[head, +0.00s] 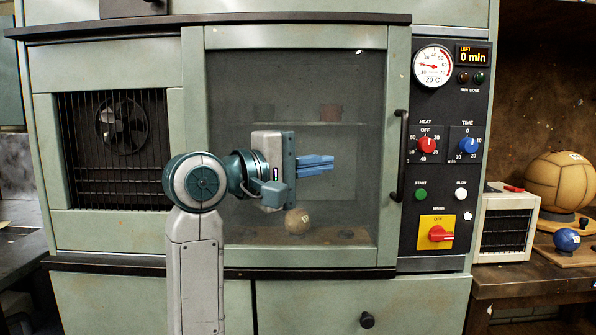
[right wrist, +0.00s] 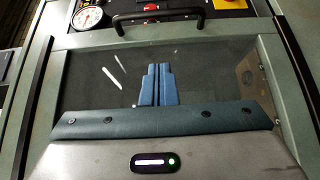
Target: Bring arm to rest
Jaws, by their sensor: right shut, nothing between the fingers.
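My right arm rises in the middle of the head view. Its gripper (head: 316,164) has blue fingers pressed together, pointing right, in front of the cabinet's glass door. The fingers also show shut and empty in the right wrist view (right wrist: 157,84), with the glass and the black door handle (right wrist: 158,18) beyond them. The door (head: 297,75) is closed, its upright handle (head: 402,155) right of the fingertips. Behind the glass a tan ball (head: 297,221) sits low, below the gripper. My left gripper is not in view.
The control panel (head: 440,190) has a gauge (head: 432,66), a red heat knob (head: 427,145), a blue time knob (head: 468,145) and a red mains switch (head: 440,234).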

